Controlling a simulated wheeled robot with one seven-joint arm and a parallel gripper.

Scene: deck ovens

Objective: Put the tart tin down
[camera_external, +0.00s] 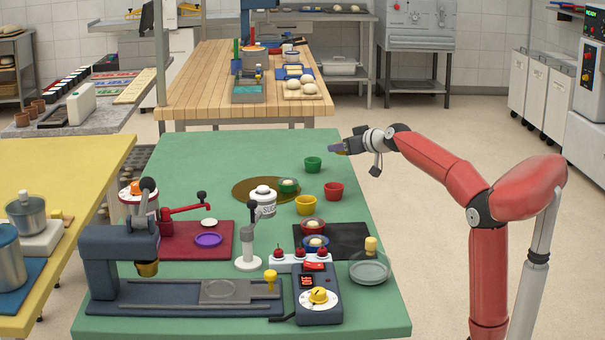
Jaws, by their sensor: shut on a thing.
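My gripper (338,148) reaches in from the right, above the far right part of the green table (215,160). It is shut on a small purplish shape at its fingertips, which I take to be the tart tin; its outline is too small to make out. A green tin (313,165) stands on the table just left of and below the fingertips, apart from them in the picture. A red tin (333,192) and a yellow tin (305,206) stand nearer the camera.
Red and blue tins with dough (314,227) are on a black mat (350,238). A dark press (120,255) and a control box (318,300) fill the front. The table's far left part is clear.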

